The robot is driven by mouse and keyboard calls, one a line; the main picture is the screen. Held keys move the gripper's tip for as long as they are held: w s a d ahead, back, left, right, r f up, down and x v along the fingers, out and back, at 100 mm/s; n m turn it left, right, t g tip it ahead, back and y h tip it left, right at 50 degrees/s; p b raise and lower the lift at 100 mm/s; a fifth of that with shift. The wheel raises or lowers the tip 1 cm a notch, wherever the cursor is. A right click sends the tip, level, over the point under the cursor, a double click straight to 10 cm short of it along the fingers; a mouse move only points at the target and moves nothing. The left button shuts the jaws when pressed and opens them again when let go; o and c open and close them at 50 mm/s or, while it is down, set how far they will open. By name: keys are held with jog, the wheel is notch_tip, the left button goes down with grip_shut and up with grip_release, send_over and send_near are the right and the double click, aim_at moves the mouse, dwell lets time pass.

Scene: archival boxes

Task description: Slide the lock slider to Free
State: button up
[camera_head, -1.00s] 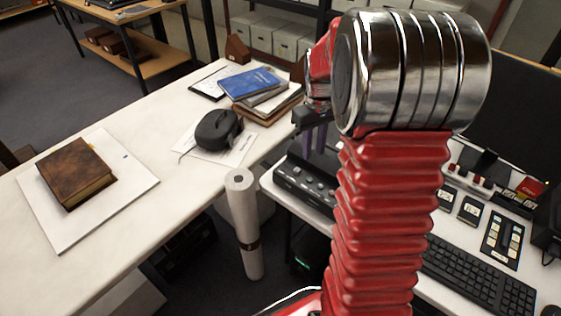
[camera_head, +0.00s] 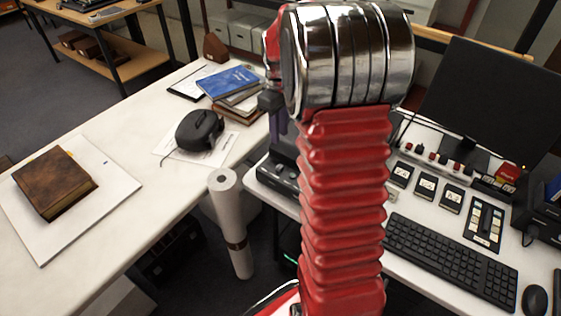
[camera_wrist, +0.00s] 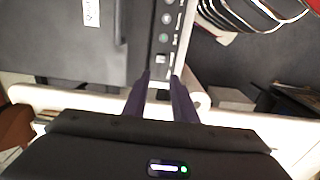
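My gripper (camera_wrist: 160,77) shows in the wrist view with two dark purple fingers, a narrow gap apart and nothing visible between them. The fingertips lie over the lower end of a control strip (camera_wrist: 166,38) on a dark grey machine (camera_wrist: 60,45). The strip has several small labelled controls, too blurred to read. A small pale square control (camera_wrist: 162,59) lies just beyond the fingertips. I cannot tell which control is the lock slider. In the head view, my gripper (camera_head: 279,138) is partly hidden behind my arm, above the dark machine (camera_head: 276,176).
A white paper roll (camera_head: 230,220) stands beside the machine's desk. A keyboard (camera_head: 450,256), a panel of switches (camera_head: 484,222) and a monitor (camera_head: 490,100) are to the right. A mouse-shaped black device (camera_head: 199,130) and books (camera_head: 237,92) lie on the left table.

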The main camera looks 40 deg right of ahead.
aim_at(280, 165)
jog(key=shift+f, duration=0.1)
notch_tip(280, 165, down, 14)
jog(key=shift+r, duration=0.2)
dwell(0.4)
grip_shut()
dwell(0.5)
